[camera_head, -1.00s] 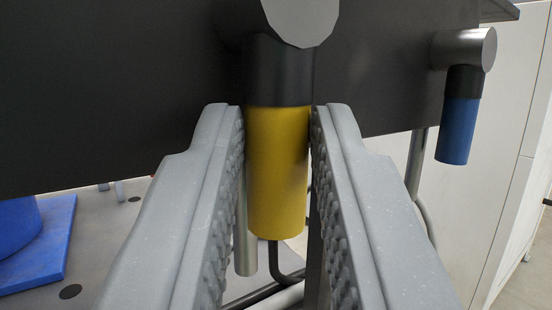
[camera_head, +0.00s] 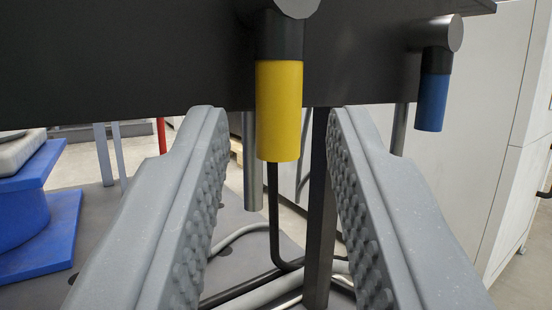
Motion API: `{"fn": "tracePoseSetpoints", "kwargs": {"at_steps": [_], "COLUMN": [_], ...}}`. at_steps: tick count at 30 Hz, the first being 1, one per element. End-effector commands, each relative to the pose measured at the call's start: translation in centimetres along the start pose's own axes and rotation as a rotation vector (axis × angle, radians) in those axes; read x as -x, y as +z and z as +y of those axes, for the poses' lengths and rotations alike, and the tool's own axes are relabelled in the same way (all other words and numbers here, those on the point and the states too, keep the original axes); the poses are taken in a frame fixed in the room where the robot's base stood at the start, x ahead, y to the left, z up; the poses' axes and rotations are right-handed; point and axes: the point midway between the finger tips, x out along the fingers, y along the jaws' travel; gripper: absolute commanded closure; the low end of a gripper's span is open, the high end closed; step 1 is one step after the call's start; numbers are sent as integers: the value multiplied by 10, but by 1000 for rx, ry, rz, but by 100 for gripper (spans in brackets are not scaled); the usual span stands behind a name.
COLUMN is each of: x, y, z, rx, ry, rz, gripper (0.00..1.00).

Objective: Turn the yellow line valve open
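The yellow valve handle (camera_head: 279,112) hangs straight down below a dark collar and a grey metal knob (camera_head: 298,6) at the top edge. My gripper (camera_head: 275,122) is open, with one ridged grey finger on each side of the yellow handle. Gaps show between the handle and both fingers, and the handle appears ahead of the fingertips. Nothing is held between the fingers.
A blue valve handle (camera_head: 433,102) hangs down to the right on the same dark panel (camera_head: 120,60). Pipes and a dark post (camera_head: 319,215) stand below. A blue stand (camera_head: 35,215) is at the left, and a pale cabinet (camera_head: 500,130) is at the right.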

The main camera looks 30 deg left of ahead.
Motion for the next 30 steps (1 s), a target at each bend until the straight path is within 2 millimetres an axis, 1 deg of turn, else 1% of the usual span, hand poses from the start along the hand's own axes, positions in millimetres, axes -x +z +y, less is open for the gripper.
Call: {"fn": "tracePoseSetpoints", "kwargs": {"at_steps": [1,3,9,13,19,30], "x": [11,24,55,71,73,88], "y": [1,1,2,1,-1,0], "z": [1,1,0,0,-2,-2], "rx": [3,3,2,2,-3,-2], "ry": [0,0,-2,-1,2,1], "rz": [-9,-8,-7,-7,-5,-8], "gripper": [71,71,71,71,71,71]}}
